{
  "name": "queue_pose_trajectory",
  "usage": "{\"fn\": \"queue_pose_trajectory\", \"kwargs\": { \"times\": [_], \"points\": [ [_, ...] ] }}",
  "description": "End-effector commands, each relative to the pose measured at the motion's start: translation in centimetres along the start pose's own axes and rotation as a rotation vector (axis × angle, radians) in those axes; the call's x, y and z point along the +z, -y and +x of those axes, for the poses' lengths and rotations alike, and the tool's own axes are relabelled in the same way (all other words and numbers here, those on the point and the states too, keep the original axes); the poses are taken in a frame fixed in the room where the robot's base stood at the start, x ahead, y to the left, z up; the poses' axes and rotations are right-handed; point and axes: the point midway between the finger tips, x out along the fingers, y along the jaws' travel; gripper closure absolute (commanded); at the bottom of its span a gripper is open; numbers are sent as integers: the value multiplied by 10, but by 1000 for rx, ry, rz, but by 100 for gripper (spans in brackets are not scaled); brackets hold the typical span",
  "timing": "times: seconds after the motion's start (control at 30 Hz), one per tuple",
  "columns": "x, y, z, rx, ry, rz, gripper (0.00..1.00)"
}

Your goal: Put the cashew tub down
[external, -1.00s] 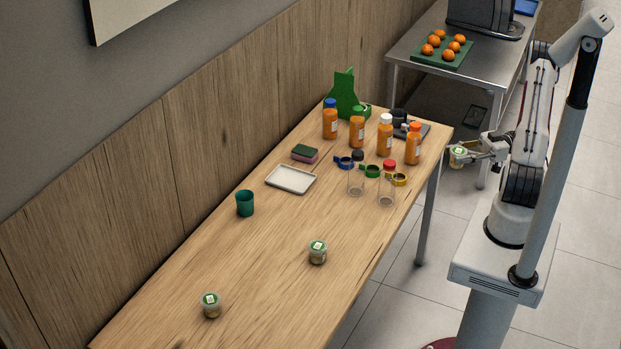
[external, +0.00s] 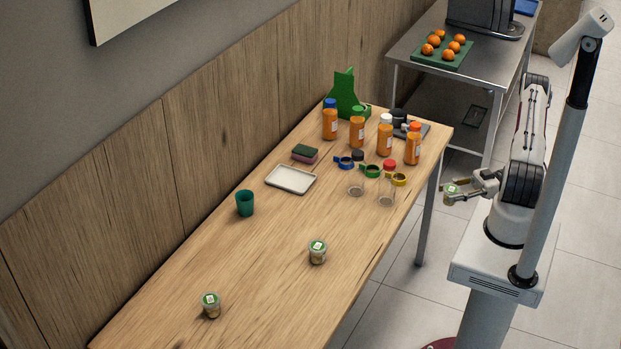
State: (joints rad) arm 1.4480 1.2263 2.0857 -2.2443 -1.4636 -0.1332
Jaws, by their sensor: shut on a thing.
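A small clear tub with a green-and-white lid (external: 451,194) is in my gripper (external: 462,190), at the right of the external view. My gripper is shut on it and holds it in the air, off the right edge of the wooden table (external: 240,270). The tub looks roughly upright. Two similar lidded tubs stand on the table, one near the middle right (external: 317,252) and one near the front (external: 211,305). The labels are too small to read, so I cannot tell which holds cashews.
Several orange juice bottles (external: 357,130) and empty clear bottles (external: 387,187) crowd the table's far end. A white tray (external: 290,179), a sponge (external: 305,153) and a teal cup (external: 245,203) are along the left. The front middle of the table is mostly clear.

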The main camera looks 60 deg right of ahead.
Motion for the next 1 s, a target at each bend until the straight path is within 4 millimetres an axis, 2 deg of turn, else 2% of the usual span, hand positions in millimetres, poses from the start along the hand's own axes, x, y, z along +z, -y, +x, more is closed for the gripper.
{"fn": "queue_pose_trajectory", "kwargs": {
  "times": [0.23, 0.67, 0.87, 1.0],
  "points": [
    [16, 0, 0, 0, -1, 0, 88],
    [18, 0, 1, 0, -1, 0, 88],
    [17, 0, 14, -2, -2, 1, 88],
    [17, 1, 33, -4, -1, 3, 88]
  ]
}}
